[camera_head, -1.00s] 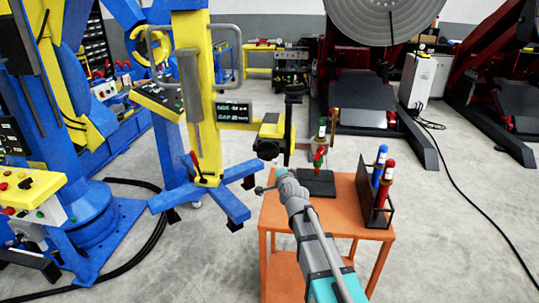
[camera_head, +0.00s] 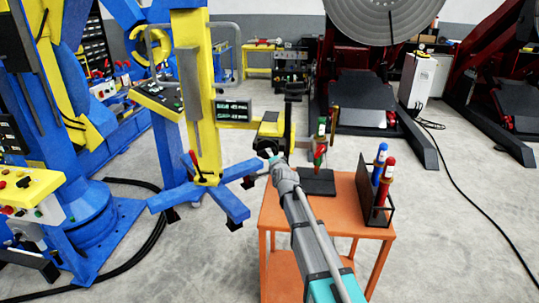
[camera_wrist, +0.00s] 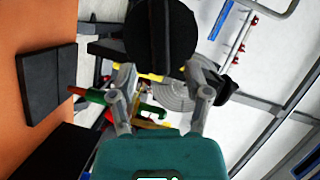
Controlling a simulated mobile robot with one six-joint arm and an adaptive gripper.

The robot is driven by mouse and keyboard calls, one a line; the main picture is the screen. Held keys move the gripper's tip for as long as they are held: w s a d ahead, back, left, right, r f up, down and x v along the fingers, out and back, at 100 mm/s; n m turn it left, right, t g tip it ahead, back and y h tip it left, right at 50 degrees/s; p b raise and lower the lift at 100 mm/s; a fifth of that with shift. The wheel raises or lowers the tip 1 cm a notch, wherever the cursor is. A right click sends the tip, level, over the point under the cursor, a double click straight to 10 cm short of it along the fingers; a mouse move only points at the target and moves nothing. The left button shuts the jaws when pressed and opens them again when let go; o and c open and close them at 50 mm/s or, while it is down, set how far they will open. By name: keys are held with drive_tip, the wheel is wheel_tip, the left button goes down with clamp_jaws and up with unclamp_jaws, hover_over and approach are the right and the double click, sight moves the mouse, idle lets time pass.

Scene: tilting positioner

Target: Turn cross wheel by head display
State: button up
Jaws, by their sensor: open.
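The head display (camera_head: 234,111) is a dark panel with lit lines too small to read, mounted on the yellow column's side arm. A dark, narrow upright part (camera_head: 289,122), which looks like the cross wheel seen nearly edge-on, stands right of the yellow and black head (camera_head: 268,130). My gripper (camera_head: 277,160) is open just below this head. In the wrist view, a black rounded part (camera_wrist: 165,32) with dark projections is ahead of and close to my open gripper (camera_wrist: 160,75). I cannot tell whether they touch. My arm hides part of the area below the head.
An orange table (camera_head: 343,218) stands under my arm. It carries a black block (camera_head: 318,184), an upright red and green tool (camera_head: 320,152), and a rack (camera_head: 378,214) with blue and red bottles. Blue base legs (camera_head: 230,205) spread at left. Open floor lies right.

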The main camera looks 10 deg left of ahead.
drive_tip(key=shift+x, duration=2.5)
clamp_jaws()
drive_tip(key=shift+d, duration=0.15)
